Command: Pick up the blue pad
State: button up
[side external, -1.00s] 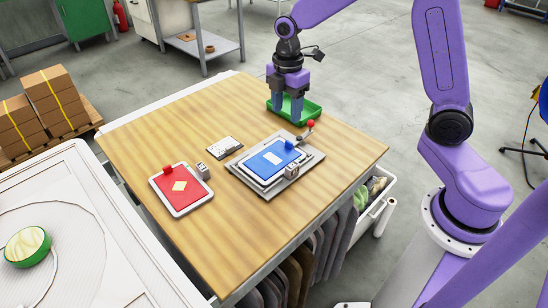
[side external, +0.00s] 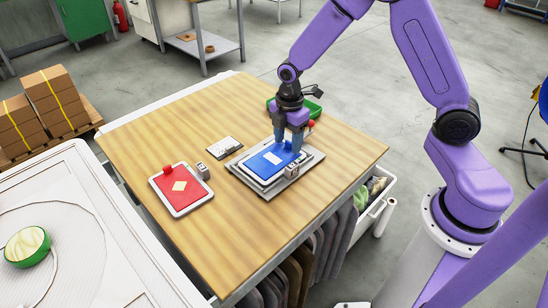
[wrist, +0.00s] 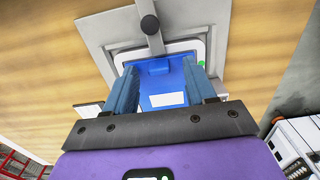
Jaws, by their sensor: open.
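The blue pad (side external: 272,158) lies on a white plate in a grey fixture (side external: 240,171) on the wooden table. It has a white label and a small raised blue block near its far right side. In the wrist view the pad (wrist: 182,88) shows between the two blue-grey fingers. My gripper (side external: 288,150) is open over the pad's far right part, around or just above the raised block. In the side view the fingers hide that block. I cannot tell whether the fingers touch it.
A red pad on a white plate (side external: 162,194) lies at the left. A small grey block (side external: 202,171) and a clipboard (side external: 224,147) are nearby. A green tray (side external: 315,108) and a red-knobbed lever (side external: 311,124) are behind my gripper. The table's front left is clear.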

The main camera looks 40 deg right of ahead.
grip_shut()
jog(key=shift+r, duration=0.1)
jog(key=shift+r, duration=0.55)
notch_tip(320, 180, up, 2)
jog(key=shift+s+r, duration=0.1)
jog(key=shift+r, duration=0.05)
jog(key=s+d+r, duration=0.1)
jog(key=s+r, duration=1.2)
jog(key=r, duration=0.1)
jog(key=shift+s+r, duration=0.2)
jog(key=shift+s, duration=0.2)
dwell(0.5)
